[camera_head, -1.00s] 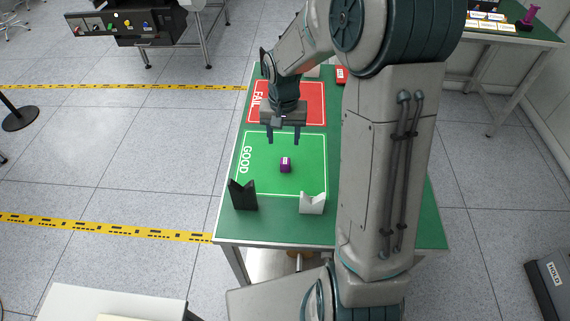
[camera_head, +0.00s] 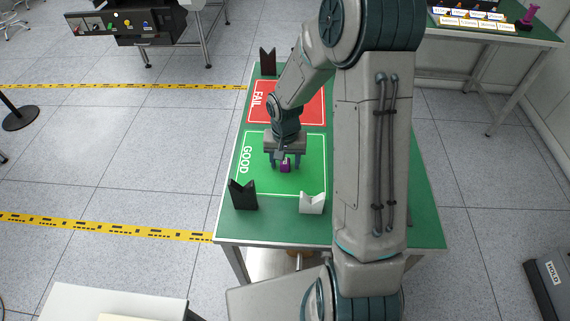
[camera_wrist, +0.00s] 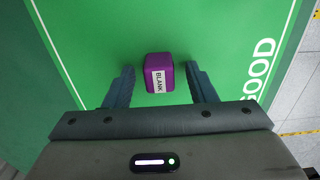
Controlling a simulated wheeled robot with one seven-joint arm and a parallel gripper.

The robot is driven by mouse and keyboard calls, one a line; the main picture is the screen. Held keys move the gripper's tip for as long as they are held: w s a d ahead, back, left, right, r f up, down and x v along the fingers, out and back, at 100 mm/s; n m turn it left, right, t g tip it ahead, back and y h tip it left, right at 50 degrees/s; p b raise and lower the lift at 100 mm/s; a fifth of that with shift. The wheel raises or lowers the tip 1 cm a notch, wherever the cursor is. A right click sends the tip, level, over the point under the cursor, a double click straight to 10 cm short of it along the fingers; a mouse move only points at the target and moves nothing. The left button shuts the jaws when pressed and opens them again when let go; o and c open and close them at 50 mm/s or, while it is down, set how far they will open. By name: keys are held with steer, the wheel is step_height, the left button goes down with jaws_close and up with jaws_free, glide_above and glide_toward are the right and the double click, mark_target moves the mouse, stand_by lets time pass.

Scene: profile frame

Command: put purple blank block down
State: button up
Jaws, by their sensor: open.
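The purple block (camera_head: 285,167) rests on the green GOOD area (camera_head: 312,180) of the table. In the wrist view the purple block (camera_wrist: 159,74) shows a white label reading BLANK. My gripper (camera_head: 285,165) is low over the GOOD area with its fingers on either side of the block. In the wrist view my gripper (camera_wrist: 160,88) is open, with a gap between the block and each finger.
A black notched stand (camera_head: 243,195) and a white notched stand (camera_head: 312,203) are at the table's near edge. The red FAIL area (camera_head: 310,105) lies beyond the green one. Another black notched stand (camera_head: 267,62) is at the far end.

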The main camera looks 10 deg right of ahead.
mark_target(286, 159)
jaws_close()
steer(key=shift+r, duration=0.45)
steer(key=r, duration=0.3)
steer(key=shift+d+r, duration=0.2)
steer(key=shift+r, duration=0.1)
steer(key=s+d+r, duration=0.6)
steer(key=d, duration=0.3)
steer(key=shift+d+r+b, duration=0.25)
steer(key=shift+d+b, duration=0.15)
